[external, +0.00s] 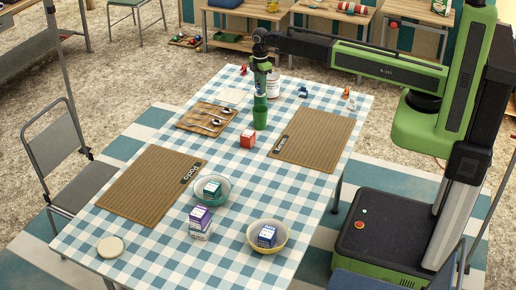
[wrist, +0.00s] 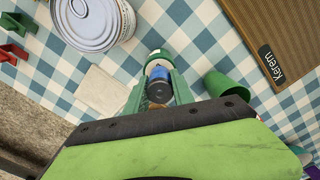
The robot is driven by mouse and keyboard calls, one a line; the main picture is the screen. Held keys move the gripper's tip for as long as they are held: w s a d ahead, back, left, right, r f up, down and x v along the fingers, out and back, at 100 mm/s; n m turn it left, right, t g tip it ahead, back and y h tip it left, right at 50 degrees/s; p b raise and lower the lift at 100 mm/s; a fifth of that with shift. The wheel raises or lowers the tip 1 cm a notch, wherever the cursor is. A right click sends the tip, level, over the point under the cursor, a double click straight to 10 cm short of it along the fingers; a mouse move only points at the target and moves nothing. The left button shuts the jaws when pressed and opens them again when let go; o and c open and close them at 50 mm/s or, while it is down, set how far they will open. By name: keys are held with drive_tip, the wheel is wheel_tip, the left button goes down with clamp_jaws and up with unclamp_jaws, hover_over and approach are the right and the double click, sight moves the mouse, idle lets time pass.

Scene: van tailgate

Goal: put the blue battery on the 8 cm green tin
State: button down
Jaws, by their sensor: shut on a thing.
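My gripper (wrist: 158,88) is shut on the blue battery (wrist: 158,74), which has a dark end facing the wrist camera. In the external view my gripper (external: 260,84) points down over the table, and the battery cannot be made out there. A green, pale-topped round thing (wrist: 157,57) shows just past the battery in the wrist view, partly hidden by it; I cannot tell whether they touch. A plain green tin (wrist: 226,86) stands to the right of the fingers. A green tin (external: 260,119) also shows below my gripper in the external view. I cannot tell which is 8 cm.
A large white can (wrist: 92,18) stands close by. A red box (external: 248,139) and a wooden tray with spoons (external: 190,117) are near. Two brown mats (external: 318,138), two bowls (external: 281,242) and stacked small boxes (external: 200,222) occupy the checked table.

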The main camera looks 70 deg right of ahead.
drive_tip(key=shift+f, duration=0.4)
drive_tip(key=c, duration=1.1)
unclamp_jaws()
wheel_tip(320, 180, up, 13)
drive_tip(key=p, duration=1.2)
drive_tip(key=shift+f+p, duration=0.2)
drive_tip(key=shift+p, duration=0.15)
drive_tip(key=s+a+m, duration=0.1)
drive_tip(key=s+m, duration=0.2)
drive_tip(key=s, duration=0.3)
drive_tip(key=s+a+m, duration=0.1)
drive_tip(key=s+m, duration=0.3)
drive_tip(key=s, duration=0.2)
drive_tip(key=s+a+m, duration=0.2)
drive_tip(key=s+m, duration=0.2)
drive_tip(key=s, duration=0.2)
drive_tip(key=shift+s+f, duration=0.15)
drive_tip(key=shift+s, duration=0.15)
